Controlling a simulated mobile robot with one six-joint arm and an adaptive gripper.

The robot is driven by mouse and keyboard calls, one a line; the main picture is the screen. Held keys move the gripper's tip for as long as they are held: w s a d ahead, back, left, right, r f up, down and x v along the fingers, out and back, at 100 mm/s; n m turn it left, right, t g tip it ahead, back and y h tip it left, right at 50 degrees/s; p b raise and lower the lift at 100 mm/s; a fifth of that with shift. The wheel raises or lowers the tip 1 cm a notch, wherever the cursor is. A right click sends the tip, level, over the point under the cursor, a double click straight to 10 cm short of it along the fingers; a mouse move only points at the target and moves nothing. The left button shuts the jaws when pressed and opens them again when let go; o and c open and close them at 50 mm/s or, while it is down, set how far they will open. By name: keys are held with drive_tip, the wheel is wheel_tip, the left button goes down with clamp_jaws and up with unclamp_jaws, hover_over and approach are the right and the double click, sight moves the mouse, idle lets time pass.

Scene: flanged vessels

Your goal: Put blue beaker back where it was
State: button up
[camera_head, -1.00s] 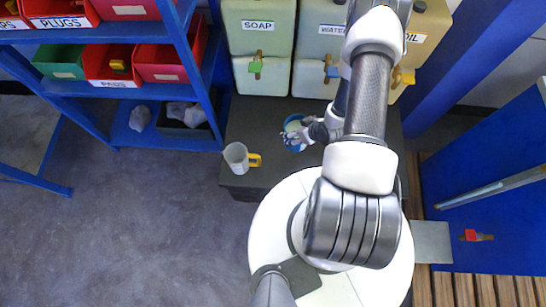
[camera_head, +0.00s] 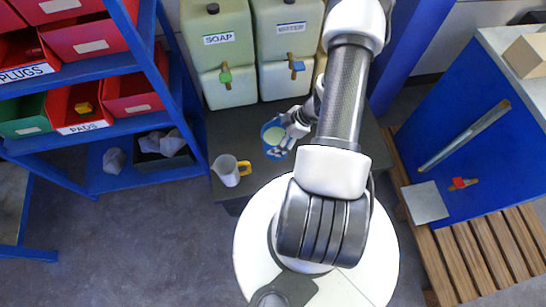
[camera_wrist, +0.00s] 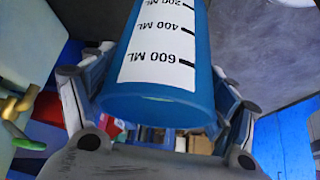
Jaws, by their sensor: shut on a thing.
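The blue beaker (camera_head: 272,134) is held over the dark bench top, below the water container. In the wrist view the blue beaker (camera_wrist: 208,65) fills the middle, with a white scale reading 200, 400 and 600 ML upside down. My gripper (camera_head: 284,142) is shut on it, with one finger on each side of its wall. Its opening faces the head camera, and pale greenish contents show inside. I cannot tell whether its base touches the bench.
A white jug with a yellow handle (camera_head: 229,170) stands on the dark bench (camera_head: 235,123) left of the beaker. Soap (camera_head: 222,60) and water (camera_head: 288,45) containers with taps stand behind. Blue shelving (camera_head: 130,125) with bins is left; a wooden slatted bench (camera_head: 470,250) is right.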

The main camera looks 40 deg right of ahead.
wheel_tip(320, 180, down, 19)
drive_tip(key=b, duration=0.6)
drive_tip(key=shift+f, duration=0.2)
drive_tip(key=shift+f+b, duration=0.1)
drive_tip(key=shift+b, duration=0.2)
drive_tip(key=o, duration=1.9)
drive_tip(key=shift+o, duration=0.2)
